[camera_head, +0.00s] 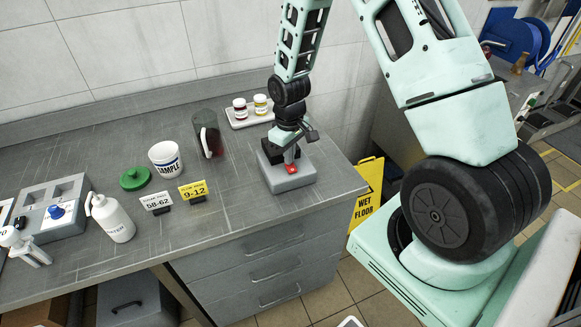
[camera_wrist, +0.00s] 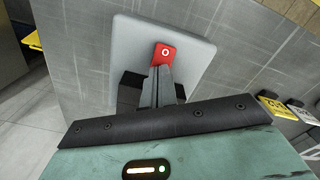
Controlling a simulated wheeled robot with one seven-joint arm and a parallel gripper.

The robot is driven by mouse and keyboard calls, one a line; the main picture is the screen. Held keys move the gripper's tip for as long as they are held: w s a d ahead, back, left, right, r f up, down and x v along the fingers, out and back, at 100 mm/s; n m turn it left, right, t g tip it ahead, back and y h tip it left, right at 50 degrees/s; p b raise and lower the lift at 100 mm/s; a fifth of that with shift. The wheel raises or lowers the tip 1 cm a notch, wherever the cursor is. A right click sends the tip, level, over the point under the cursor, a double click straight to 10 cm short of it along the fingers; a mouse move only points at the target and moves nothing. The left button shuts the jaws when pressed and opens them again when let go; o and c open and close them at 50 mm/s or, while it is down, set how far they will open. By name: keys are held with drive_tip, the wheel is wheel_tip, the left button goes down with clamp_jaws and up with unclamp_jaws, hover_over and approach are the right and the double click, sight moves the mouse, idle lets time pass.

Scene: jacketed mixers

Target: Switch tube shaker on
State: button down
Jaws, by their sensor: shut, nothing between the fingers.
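The tube shaker (camera_head: 287,178) is a small grey box near the right end of the grey counter. It also shows in the wrist view (camera_wrist: 190,50), with a red switch (camera_wrist: 164,53) marked with a white circle. My gripper (camera_head: 291,160) is above the shaker, pointing down. In the wrist view the shut fingers of my gripper (camera_wrist: 161,70) reach the lower edge of the red switch. I cannot tell whether they touch it. Part of the shaker's top is hidden behind my gripper and wrist.
A tray with two small jars (camera_head: 249,112) stands behind the shaker. A dark jug (camera_head: 207,134), a white sample tub (camera_head: 166,160), label cards (camera_head: 193,191) and a white bottle (camera_head: 111,218) stand to the left. A yellow wet floor sign (camera_head: 367,190) stands beyond the counter's right edge.

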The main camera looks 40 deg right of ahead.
drive_tip(key=shift+f, duration=0.3)
drive_tip(key=shift+r, duration=0.1)
drive_tip(key=shift+r+p, duration=2.65)
drive_tip(key=shift+r, duration=0.85)
